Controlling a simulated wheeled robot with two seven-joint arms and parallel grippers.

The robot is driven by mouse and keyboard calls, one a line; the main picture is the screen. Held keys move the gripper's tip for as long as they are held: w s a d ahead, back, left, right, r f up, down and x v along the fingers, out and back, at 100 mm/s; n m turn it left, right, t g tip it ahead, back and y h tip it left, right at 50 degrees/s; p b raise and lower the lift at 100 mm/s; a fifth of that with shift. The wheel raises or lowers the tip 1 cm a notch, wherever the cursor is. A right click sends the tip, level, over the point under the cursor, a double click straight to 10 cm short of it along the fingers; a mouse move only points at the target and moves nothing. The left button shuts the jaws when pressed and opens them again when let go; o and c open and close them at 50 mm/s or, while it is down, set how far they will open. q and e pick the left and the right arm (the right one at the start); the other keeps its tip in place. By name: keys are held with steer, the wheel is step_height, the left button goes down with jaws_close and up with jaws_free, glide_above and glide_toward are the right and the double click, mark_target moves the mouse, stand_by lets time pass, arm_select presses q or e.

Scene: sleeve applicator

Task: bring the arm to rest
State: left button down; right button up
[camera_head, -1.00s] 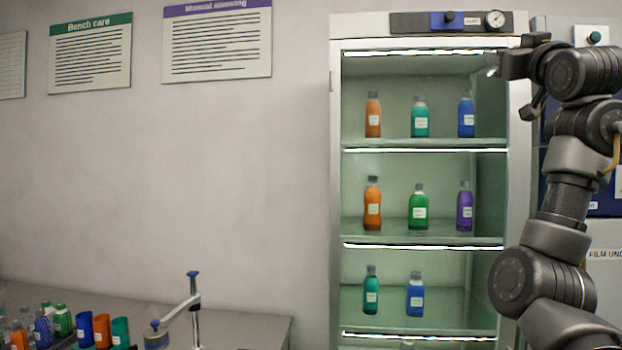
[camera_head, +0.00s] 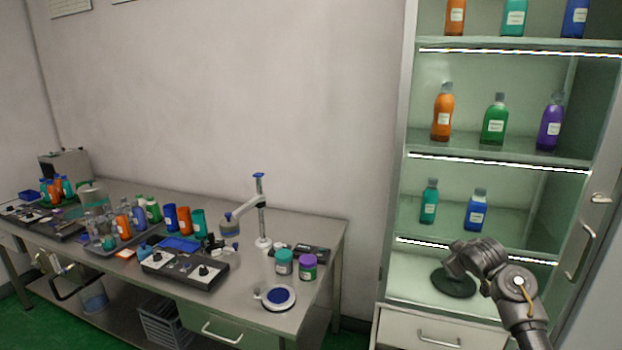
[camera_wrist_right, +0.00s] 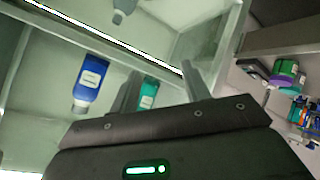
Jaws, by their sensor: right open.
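My right arm (camera_head: 520,290) reaches in from the lower right, in front of the open cabinet's lower part. In the head view its gripper is hard to make out. In the right wrist view my right gripper (camera_wrist_right: 163,78) has its two fingers spread and nothing between them. Beyond the fingers are a blue bottle (camera_wrist_right: 90,82) and a teal bottle (camera_wrist_right: 148,94), which seem apart from them. The same blue bottle (camera_head: 477,212) and teal bottle (camera_head: 429,203) stand on a lower shelf in the head view. My left gripper is not in view.
The lit cabinet (camera_head: 393,190) holds several upright bottles on shelves. Left of it, the bench (camera_head: 330,232) carries a stand with an arm (camera_head: 262,215), a control box (camera_head: 185,270), two jars and several bottles. Open floor shows at lower left.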

steer(key=s+a+f+m+t, duration=0.1)
steer(key=s+f, duration=0.1)
steer(key=f, duration=0.6)
steer(key=s+a+f+m+t+y, duration=0.1)
steer(key=s+f+t, duration=0.15)
steer(key=f, duration=0.55)
steer(key=s+a+f+m, duration=0.1)
steer(key=s+f, duration=0.2)
steer(key=f, duration=0.5)
steer(key=s+a+f+g, duration=0.1)
steer(key=s+f+g, duration=0.1)
steer(key=s+f, duration=0.75)
steer(key=s+a+f+g, duration=0.25)
steer(key=s+f, duration=0.45)
steer(key=f, duration=0.5)
steer(key=s+a+f+g, duration=0.2)
steer(key=s+f, duration=0.5)
steer(key=s, duration=0.4)
steer(key=s+a+f+g, duration=0.1)
steer(key=s+f+g, duration=0.35)
steer(key=s, duration=0.75)
steer(key=s+a+f+g, duration=0.1)
steer(key=s+a+f, duration=0.1)
steer(key=s, duration=0.9)
steer(key=s+a+f+g+y, duration=0.1)
steer(key=s+f, duration=0.4)
steer(key=s, duration=0.7)
steer(key=shift+s+a, duration=0.15)
steer(key=shift+a, duration=0.3)
